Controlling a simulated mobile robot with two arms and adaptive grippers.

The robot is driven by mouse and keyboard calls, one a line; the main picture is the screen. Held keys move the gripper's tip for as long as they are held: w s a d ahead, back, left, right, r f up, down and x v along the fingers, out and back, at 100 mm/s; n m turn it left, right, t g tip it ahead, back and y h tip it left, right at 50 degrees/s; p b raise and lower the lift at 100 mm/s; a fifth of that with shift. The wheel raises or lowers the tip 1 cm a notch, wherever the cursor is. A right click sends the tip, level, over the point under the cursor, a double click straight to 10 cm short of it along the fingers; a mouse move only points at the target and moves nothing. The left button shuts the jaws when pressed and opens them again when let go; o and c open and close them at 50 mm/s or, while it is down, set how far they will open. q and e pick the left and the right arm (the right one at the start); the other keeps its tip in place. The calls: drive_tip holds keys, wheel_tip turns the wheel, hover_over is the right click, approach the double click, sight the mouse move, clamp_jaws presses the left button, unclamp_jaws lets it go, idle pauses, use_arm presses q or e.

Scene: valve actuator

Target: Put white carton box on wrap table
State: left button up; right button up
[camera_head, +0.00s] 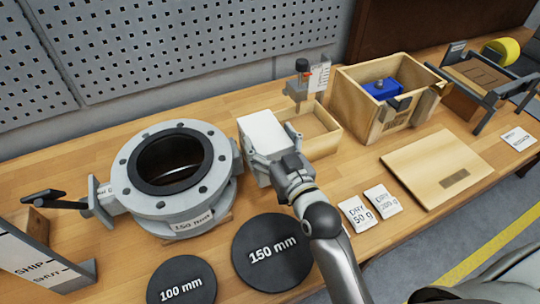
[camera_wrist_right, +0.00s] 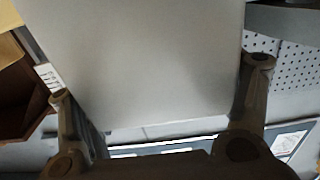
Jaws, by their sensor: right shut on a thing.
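The white carton box (camera_head: 265,133) is in my right gripper (camera_head: 276,163), above the wooden bench near the middle of the head view. In the right wrist view the box (camera_wrist_right: 140,55) fills the space between the two fingers of the gripper (camera_wrist_right: 160,80), one finger on each side. The gripper hides part of the box in the head view. My left gripper is not in view. No surface in view is clearly marked as a wrap table.
A flanged valve body (camera_head: 172,170) stands left of the box. A shallow wooden tray (camera_head: 325,141) is just right of it, and a wooden crate (camera_head: 350,102) holds a blue part. Black discs (camera_head: 272,275), a flat wooden board (camera_head: 437,165) and DRY packets (camera_head: 357,215) lie in front.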

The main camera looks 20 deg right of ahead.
drive_tip(key=shift+f, duration=2.55)
drive_tip(key=o, duration=1.8)
drive_tip(key=shift+s+f, duration=0.1)
drive_tip(key=shift+f, duration=0.15)
drive_tip(key=shift+c, duration=0.2)
